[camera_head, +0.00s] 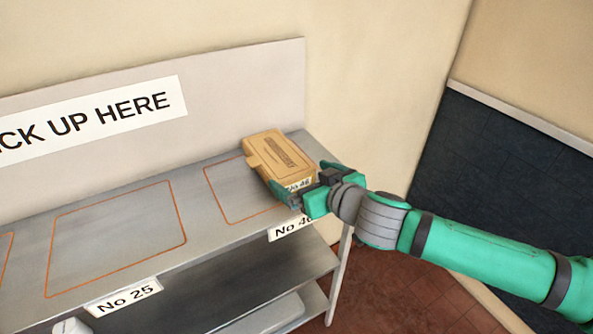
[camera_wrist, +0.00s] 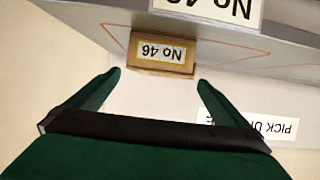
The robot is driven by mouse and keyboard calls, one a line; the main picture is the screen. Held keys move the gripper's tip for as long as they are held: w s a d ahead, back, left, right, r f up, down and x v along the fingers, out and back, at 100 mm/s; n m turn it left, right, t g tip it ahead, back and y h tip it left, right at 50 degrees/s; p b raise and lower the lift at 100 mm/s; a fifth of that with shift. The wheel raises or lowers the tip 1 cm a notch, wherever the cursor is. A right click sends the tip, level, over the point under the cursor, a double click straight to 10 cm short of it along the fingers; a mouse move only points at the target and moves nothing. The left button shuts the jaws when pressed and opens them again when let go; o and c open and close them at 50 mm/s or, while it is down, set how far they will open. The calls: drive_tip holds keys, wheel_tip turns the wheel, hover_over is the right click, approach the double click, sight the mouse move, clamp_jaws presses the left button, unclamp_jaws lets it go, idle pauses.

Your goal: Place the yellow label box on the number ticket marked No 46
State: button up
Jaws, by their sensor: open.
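The box (camera_head: 280,157) is tan-yellow, with a yellow-edged label reading No 46 on its front end. It is at the right end of the top shelf, overlapping an orange outlined square. The box also shows upside down in the wrist view (camera_wrist: 162,53). The white number ticket (camera_head: 290,228), partly hidden by my gripper, is on the shelf's front edge below the box; it also shows in the wrist view (camera_wrist: 207,8). My gripper (camera_head: 303,180) is open at the box's front end, fingers to either side. Whether they touch it, I cannot tell.
The grey shelf (camera_head: 193,205) has an empty outlined square at its middle, with a ticket No 25 (camera_head: 124,297) on its edge. A back panel with a PICK UP HERE sign (camera_head: 90,118) stands behind. Lower shelves are below; open floor is to the right.

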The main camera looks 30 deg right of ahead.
drive_tip(key=shift+v, duration=1.15)
drive_tip(key=shift+w, duration=0.1)
